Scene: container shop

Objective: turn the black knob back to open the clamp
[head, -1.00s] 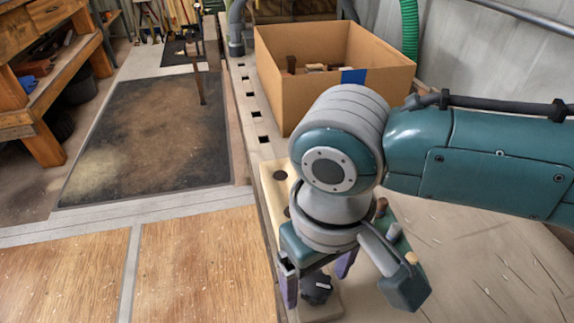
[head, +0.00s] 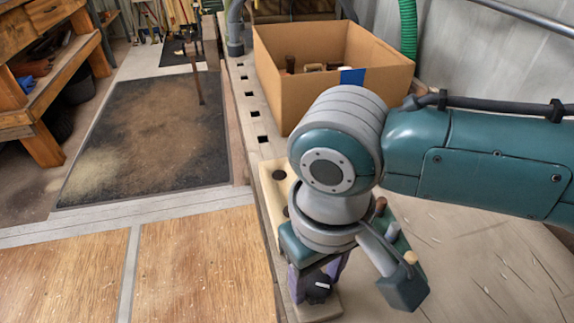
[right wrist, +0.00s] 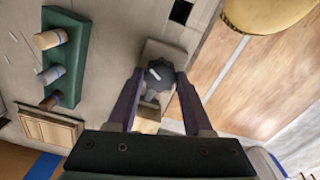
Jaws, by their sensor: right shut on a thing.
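The black knob (head: 320,288) is low in the head view, partly hidden by my fingers. In the right wrist view the knob (right wrist: 158,76) has a pale mark on its top and sits between the tips of my two purple fingers. My right gripper (right wrist: 157,84) is shut on the knob, a finger on either side. It also shows in the head view (head: 316,286), pointing down. The clamp's pale block (head: 322,309) shows under the knob; the rest of the clamp is mostly hidden by my wrist. My left gripper is not in view.
A green rack (right wrist: 64,58) with several round-ended pegs stands beside the clamp on the bench. An open cardboard box (head: 290,92) with blue tape holds several items at the back. The wooden floor (head: 205,270) lies to the left.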

